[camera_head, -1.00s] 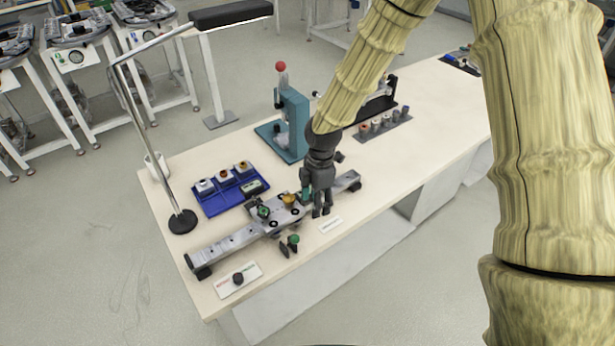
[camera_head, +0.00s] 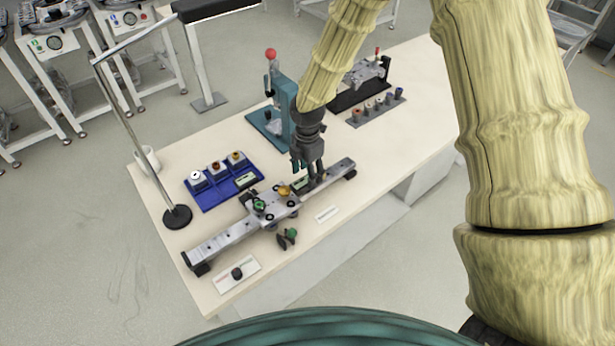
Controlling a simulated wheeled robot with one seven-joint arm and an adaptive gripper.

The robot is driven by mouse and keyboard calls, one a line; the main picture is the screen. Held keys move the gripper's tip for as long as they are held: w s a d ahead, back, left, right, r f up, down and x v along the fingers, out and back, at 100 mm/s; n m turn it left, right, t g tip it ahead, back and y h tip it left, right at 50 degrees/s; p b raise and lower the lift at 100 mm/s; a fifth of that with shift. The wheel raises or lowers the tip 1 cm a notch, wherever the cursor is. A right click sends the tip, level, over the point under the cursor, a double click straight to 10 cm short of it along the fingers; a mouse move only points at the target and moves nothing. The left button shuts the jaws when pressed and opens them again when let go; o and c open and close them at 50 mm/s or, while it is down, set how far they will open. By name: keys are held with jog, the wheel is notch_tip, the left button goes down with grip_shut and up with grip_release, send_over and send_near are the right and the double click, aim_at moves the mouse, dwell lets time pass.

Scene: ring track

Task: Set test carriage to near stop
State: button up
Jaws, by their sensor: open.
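The grey test carriage (camera_head: 287,207) sits about midway along a metal rail (camera_head: 222,241) that runs diagonally across the bench. It bears a green-topped knob (camera_head: 259,206) and a yellow part (camera_head: 284,190). My gripper (camera_head: 309,180) is open and points down at the rail just right of the carriage. Its fingers hide part of the rail. I cannot tell whether they touch anything. Dark blocks stand at the rail's left end (camera_head: 201,268) and right end (camera_head: 350,173).
A blue tray (camera_head: 220,200) with several small parts lies behind the rail. A teal press (camera_head: 284,110) with a red knob stands near my arm. In front are a green-knobbed piece (camera_head: 289,236) and a labelled plate with a black knob (camera_head: 237,273). A lamp post (camera_head: 178,216) stands left.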

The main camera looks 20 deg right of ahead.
jog(key=shift+f+p, duration=0.4)
jog(key=shift+f, duration=1.3)
